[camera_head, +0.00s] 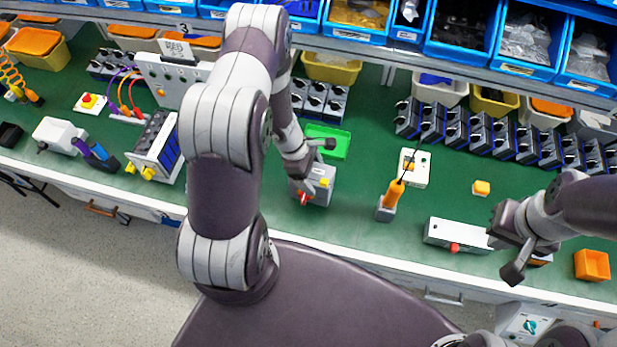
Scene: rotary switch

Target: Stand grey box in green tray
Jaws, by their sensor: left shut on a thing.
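The grey box (322,187), with yellow and red parts on it, is at the middle of the green bench, just in front of the green tray (341,143). My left gripper (309,170) comes down over the box's left side and is shut on it. The arm and gripper hide part of the box and the tray's left part. I cannot tell whether the box touches the bench. My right gripper (505,258) is at the right, above the bench's front edge, away from the box. Its finger gap is not clear.
An orange-handled tool in a holder (391,198) and a white switch box (415,167) stand right of the grey box. A long white box with a red button (455,236) lies near the front edge. Several dark switch modules (480,134) line the back. Bench left of the grey box is partly hidden.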

